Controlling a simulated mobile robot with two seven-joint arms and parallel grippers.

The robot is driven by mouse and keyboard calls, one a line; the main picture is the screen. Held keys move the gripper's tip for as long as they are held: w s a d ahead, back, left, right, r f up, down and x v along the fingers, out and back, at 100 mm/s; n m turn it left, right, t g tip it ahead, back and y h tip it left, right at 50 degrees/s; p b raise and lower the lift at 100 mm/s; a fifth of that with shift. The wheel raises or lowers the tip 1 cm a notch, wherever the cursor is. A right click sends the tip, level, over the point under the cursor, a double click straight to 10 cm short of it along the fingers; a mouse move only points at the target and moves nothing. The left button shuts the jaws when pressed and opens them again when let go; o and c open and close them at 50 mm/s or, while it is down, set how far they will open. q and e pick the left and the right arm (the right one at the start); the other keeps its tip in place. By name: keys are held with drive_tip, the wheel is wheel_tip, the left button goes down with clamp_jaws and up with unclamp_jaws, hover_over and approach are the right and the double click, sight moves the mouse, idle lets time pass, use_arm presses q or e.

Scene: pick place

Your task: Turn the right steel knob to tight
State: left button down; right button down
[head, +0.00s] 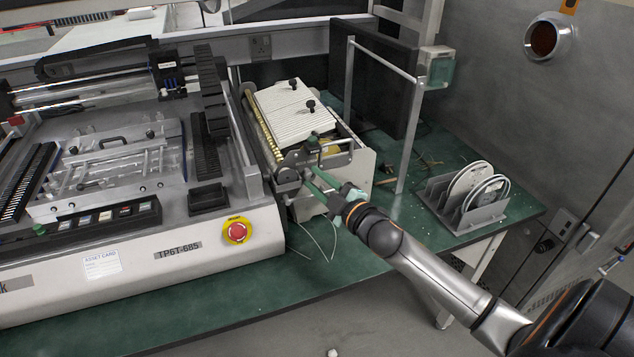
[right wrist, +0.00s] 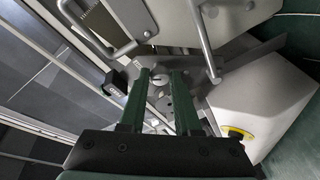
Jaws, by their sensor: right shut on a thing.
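My right gripper (head: 308,178) reaches in from the right to the front of the feeder unit (head: 295,110), beside the big machine. In the right wrist view its two green fingers (right wrist: 158,78) stand a little apart, with a small round steel knob (right wrist: 158,83) between their tips. The fingers are shut on this knob. In the head view the fingers and the metal bracket around them hide the knob. Its marking and how tight it is cannot be read. My left gripper is not in view.
A metal handle (right wrist: 203,40) stands close to the right finger. The big machine (head: 150,250) with a red stop button (head: 237,231) is on the left. A reel rack (head: 470,215) stands on the green table at right. Thin wires hang below the gripper.

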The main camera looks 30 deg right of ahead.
drive_tip(key=shift+f+m+t, duration=0.15)
drive_tip(key=shift+m+t, duration=0.15)
drive_tip(key=shift+m, duration=0.7)
drive_tip(key=c, duration=0.7)
unclamp_jaws()
drive_tip(key=shift+c, duration=0.2)
drive_tip(key=shift+o, duration=0.6)
drive_tip(key=shift+a, duration=0.1)
